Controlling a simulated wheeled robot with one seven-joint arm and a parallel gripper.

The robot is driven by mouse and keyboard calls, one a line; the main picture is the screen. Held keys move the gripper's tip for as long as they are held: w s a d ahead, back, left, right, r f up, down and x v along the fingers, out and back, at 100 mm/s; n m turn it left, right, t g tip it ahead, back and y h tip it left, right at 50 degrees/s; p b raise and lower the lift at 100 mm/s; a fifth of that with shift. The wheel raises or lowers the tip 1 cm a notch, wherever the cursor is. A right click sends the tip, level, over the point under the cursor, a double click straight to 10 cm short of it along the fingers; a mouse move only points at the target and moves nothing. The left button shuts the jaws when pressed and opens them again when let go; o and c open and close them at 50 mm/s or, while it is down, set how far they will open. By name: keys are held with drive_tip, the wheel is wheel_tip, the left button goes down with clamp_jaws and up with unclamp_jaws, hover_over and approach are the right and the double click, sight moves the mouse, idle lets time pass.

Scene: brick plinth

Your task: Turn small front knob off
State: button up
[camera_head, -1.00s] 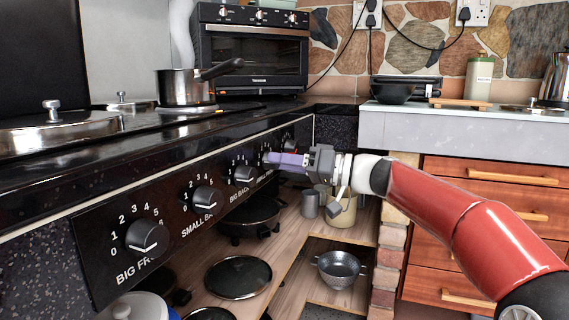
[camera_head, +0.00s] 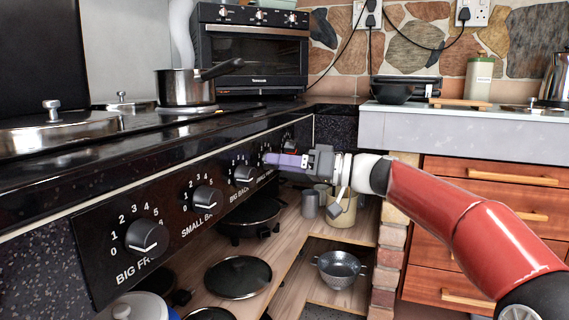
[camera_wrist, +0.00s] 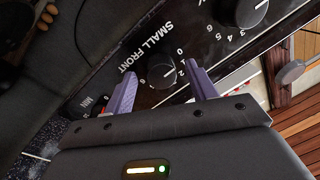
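The small front knob (camera_wrist: 158,68) is dark and round on the black control panel, beside the white "SMALL FRONT" lettering in the wrist view. A short white mark shows on its right side, near the digits; its exact setting is hard to read. My gripper (camera_wrist: 161,80) has two purple fingers, spread apart, one on either side of this knob. I cannot tell whether they touch it. In the head view my gripper (camera_head: 269,158) reaches in from the right to the panel and hides most of this knob.
Along the panel to the left are the big back knob (camera_head: 244,174), small back knob (camera_head: 208,198) and big front knob (camera_head: 146,236). A pot (camera_head: 185,88) stands on the stovetop above. Shelves with pans lie below; drawers (camera_head: 500,200) stand at right.

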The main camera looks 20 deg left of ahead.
drive_tip(key=d, duration=0.7)
drive_tip(key=shift+d+f, duration=0.2)
drive_tip(key=shift+d, duration=0.2)
